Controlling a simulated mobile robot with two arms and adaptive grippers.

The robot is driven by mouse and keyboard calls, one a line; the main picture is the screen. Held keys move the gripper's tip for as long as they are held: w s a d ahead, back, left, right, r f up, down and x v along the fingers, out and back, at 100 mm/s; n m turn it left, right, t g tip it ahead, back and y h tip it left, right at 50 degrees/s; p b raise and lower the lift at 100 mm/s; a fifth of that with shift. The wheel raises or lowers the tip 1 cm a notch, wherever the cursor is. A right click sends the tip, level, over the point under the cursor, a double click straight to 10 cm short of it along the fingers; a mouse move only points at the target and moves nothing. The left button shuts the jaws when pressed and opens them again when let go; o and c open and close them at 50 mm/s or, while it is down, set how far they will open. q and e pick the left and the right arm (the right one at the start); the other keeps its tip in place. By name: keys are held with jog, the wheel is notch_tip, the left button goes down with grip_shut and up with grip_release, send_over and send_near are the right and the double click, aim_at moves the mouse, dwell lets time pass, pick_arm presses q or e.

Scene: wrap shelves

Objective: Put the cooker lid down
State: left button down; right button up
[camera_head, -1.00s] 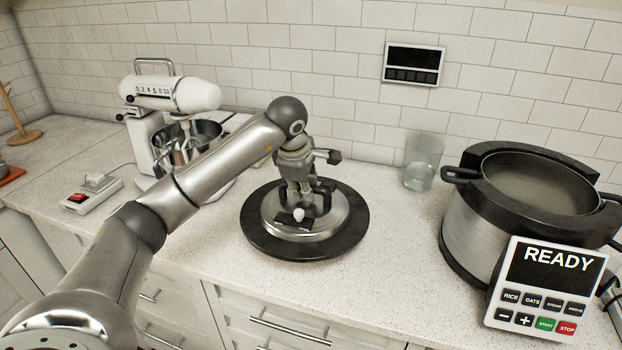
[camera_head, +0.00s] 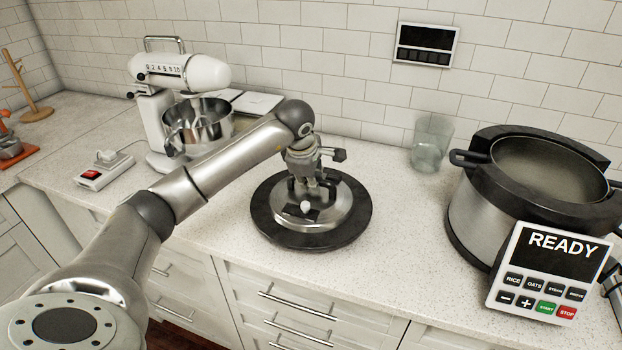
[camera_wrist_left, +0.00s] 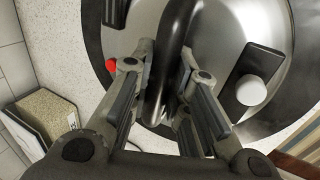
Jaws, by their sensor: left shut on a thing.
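The cooker lid (camera_head: 335,212) is a round silver lid with a wide black rim. It lies flat at counter height in the middle of the head view, with no clear gap beneath its rim. My left gripper (camera_head: 314,190) is above it, pointing down, shut on the lid's dark handle. In the left wrist view the black curved handle (camera_wrist_left: 172,50) runs between the fingers (camera_wrist_left: 160,112), with a white knob (camera_wrist_left: 251,90) and a small red part beside it. The open cooker (camera_head: 475,215) stands at the right, its panel reading READY.
A white stand mixer (camera_head: 180,72) with a steel bowl stands at the left. A glass (camera_head: 431,145) stands between the lid and the cooker. A small device with a red switch (camera_head: 90,174) lies at left. Bare counter (camera_head: 405,235) separates lid and cooker.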

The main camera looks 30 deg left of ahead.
pick_arm(q)
jog(key=shift+w+f+b, duration=0.1)
jog(key=shift+f+b, duration=0.15)
jog(key=shift+b, duration=0.05)
jog(key=c, duration=1.4)
grip_release()
jog(key=shift+f, duration=0.1)
jog(key=shift+r+p, duration=0.55)
jog(key=shift+r, duration=0.05)
jog(key=b+v, duration=0.1)
jog(key=v, duration=0.5)
jog(key=b+v, duration=0.1)
jog(key=v, duration=0.5)
jog(key=shift+s, duration=0.25)
